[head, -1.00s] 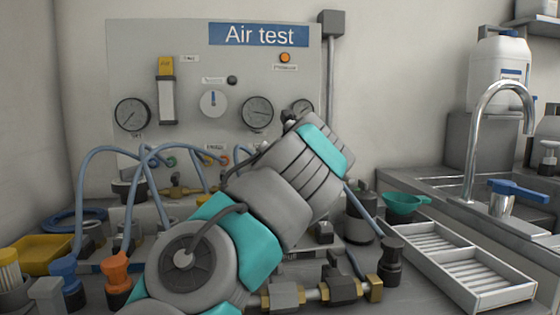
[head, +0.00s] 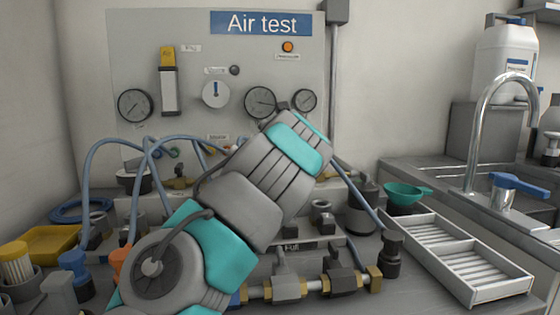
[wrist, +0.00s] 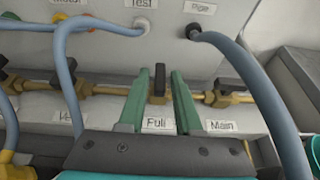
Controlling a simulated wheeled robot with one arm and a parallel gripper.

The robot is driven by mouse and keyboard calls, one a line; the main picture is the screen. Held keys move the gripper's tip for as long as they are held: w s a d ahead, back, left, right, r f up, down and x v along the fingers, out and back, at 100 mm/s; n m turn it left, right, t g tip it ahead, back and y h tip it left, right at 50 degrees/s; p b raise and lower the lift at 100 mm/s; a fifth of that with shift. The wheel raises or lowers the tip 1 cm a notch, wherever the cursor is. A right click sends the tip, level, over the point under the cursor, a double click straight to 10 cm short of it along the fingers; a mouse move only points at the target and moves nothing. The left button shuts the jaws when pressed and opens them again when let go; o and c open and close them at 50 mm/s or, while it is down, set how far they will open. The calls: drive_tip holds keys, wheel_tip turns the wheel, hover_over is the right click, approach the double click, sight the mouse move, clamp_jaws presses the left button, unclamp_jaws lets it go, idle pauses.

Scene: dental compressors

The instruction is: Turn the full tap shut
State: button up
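In the wrist view, the full tap's dark handle (wrist: 159,82) stands on a brass pipe (wrist: 112,90), above the label reading "Full" (wrist: 157,124). The handle appears as a narrow upright piece, across the line of the pipe. My gripper (wrist: 159,73) has its two green fingers apart, one on each side of the handle. Small gaps seem to show between handle and fingers; I cannot tell their exact depth. In the head view my arm hides the gripper and this tap.
Dark-handled taps flank it, one left (wrist: 84,83) and one above "Main" (wrist: 229,92). A thick blue hose (wrist: 258,85) curves down at right; another hose (wrist: 66,65) hangs at left. In the head view, a slatted tray (head: 455,258) and green funnel (head: 407,192) lie right.

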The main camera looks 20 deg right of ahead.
drive_tip(key=shift+o, duration=0.8)
drive_tip(key=v, duration=0.7)
drive_tip(key=shift+s+r+p, duration=0.2)
drive_tip(key=shift+s+p, duration=0.15)
drive_tip(key=shift+p, duration=0.1)
drive_tip(key=shift+a, duration=0.1)
